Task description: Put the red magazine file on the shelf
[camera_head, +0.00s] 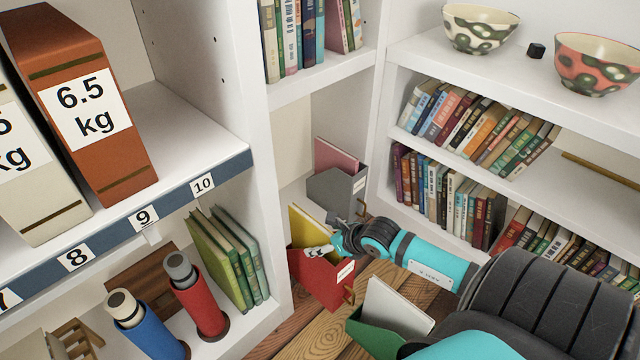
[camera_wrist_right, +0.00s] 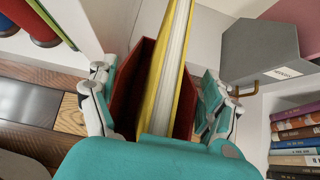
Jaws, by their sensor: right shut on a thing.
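The red magazine file (camera_head: 318,281) is low in the middle of the head view, with a yellow book (camera_head: 307,232) standing in it. My right gripper (camera_head: 335,245) is shut on the red magazine file, reaching in from the right. In the wrist view the gripper (camera_wrist_right: 160,105) has a finger on each side of the red file (camera_wrist_right: 127,88), and the yellow book (camera_wrist_right: 166,85) rises between them. The shelf (camera_head: 190,135) at the left has a blue strip with number labels and holds a brown binder marked 6.5 kg (camera_head: 85,105). My left gripper is not in view.
A grey magazine file (camera_head: 333,193) stands behind the red one, and a green file (camera_head: 385,333) stands in front of it. Red (camera_head: 197,300) and blue (camera_head: 150,330) bottles stand below the numbered shelf. Free shelf surface lies right of the brown binder.

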